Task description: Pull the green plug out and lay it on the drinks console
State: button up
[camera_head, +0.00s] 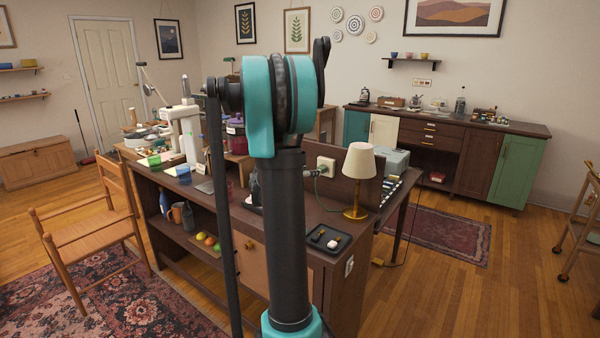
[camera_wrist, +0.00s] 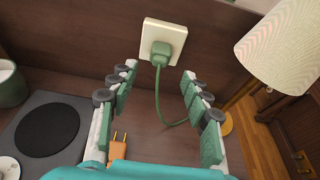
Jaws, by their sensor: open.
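The green plug (camera_wrist: 161,55) sits in a cream wall socket (camera_wrist: 178,38) on an upright dark wood panel, and a green cord hangs down from it. In the head view the socket (camera_head: 326,165) is beside the lamp, just right of my arm. My gripper (camera_wrist: 160,72) is open and empty, its two padded fingers spread either side of the plug's line, with the plug ahead between the tips. Dark wooden furniture (camera_head: 345,265) stands below the socket; a dark sideboard (camera_head: 460,121) stands at the back wall. I cannot tell which is the drinks console.
A lamp with a cream shade (camera_wrist: 285,48) stands close on the right. An orange two-pronged plug (camera_wrist: 117,147) lies near the left finger. A grey unit with a black disc (camera_wrist: 48,131) is at left. A small black tray (camera_head: 328,238) lies at the front end.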

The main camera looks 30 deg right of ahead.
aim_at(323, 169)
jog(key=shift+x, duration=4.3)
jog(key=shift+c, duration=0.4)
jog(key=c, duration=0.7)
jog(key=o, duration=0.8)
jog(key=shift+a, duration=0.1)
